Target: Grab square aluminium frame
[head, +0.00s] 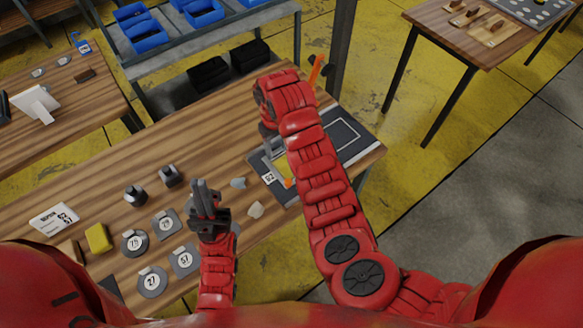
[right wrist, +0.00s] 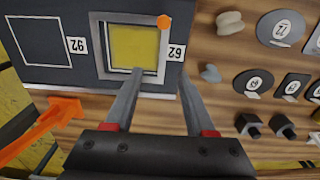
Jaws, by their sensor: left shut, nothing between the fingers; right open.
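The square aluminium frame (right wrist: 103,48) lies flat in the right wrist view, around a yellow square on a dark mat (right wrist: 60,73). An orange round piece (right wrist: 164,21) sits at its far right corner. My right gripper (right wrist: 160,75) is open over the frame's near side; one fingertip overlaps that side in the picture, and the other is beyond its right corner. I cannot tell if they touch. In the head view my right gripper (head: 270,143) points down at the mat and hides much of the frame. My left gripper (head: 205,188) is shut and empty above the table.
The wooden table (head: 225,125) also holds round and square numbered plates (head: 134,241), dark knobs (head: 135,194), a yellow block (head: 98,237) and small stones (head: 255,209). An orange tool (right wrist: 40,130) stands near the mat's edge. Shelves with blue bins (head: 145,36) stand behind.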

